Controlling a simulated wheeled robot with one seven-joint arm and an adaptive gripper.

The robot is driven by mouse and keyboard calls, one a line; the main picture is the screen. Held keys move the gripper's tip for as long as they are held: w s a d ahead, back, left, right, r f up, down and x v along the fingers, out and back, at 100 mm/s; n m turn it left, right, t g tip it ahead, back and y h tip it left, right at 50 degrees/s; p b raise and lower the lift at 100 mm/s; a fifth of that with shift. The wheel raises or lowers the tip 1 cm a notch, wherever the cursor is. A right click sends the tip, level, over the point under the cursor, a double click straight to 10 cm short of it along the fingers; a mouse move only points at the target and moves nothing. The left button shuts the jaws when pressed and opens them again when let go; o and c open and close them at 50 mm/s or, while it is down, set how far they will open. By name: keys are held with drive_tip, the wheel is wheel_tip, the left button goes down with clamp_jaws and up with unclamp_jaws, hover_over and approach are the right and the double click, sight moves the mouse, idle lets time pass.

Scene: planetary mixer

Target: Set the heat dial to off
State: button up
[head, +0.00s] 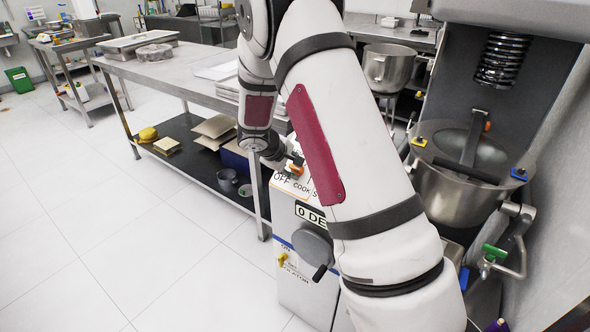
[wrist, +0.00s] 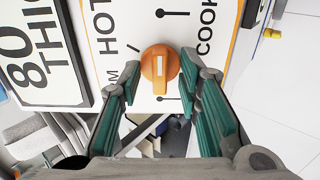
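The heat dial (wrist: 159,65) is an orange round knob with a white mark and a tab toward the bottom of the wrist view. It sits on a white panel (wrist: 118,22) reading HOT on its left and COOK on its right; a partial word ending in M is at lower left. In the head view the dial (head: 297,168) is small, beside OFF and COOK lettering. My gripper (wrist: 160,86) is open, its green-padded fingers on either side of the dial's lower part. Contact with it cannot be told. The OFF label is not visible in the wrist view.
A panel marked 80 THIC (wrist: 40,50) lies left of the dial. In the head view, a grey crank handle (head: 314,250) is on the cabinet below. A mixer bowl (head: 455,190) stands right, a steel table (head: 170,75) left. The tiled floor at left is clear.

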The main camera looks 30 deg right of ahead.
drive_tip(key=shift+c, duration=0.3)
clamp_jaws()
drive_tip(key=n+p, duration=0.1)
drive_tip(key=n, duration=0.2)
drive_tip(key=shift+r+n, duration=0.1)
drive_tip(key=shift+n, duration=0.2)
drive_tip(key=shift+n+p, duration=0.35)
drive_tip(key=shift+n, duration=0.15)
drive_tip(key=n+p, duration=0.1)
drive_tip(key=n, duration=0.3)
drive_tip(key=shift+n, duration=0.3)
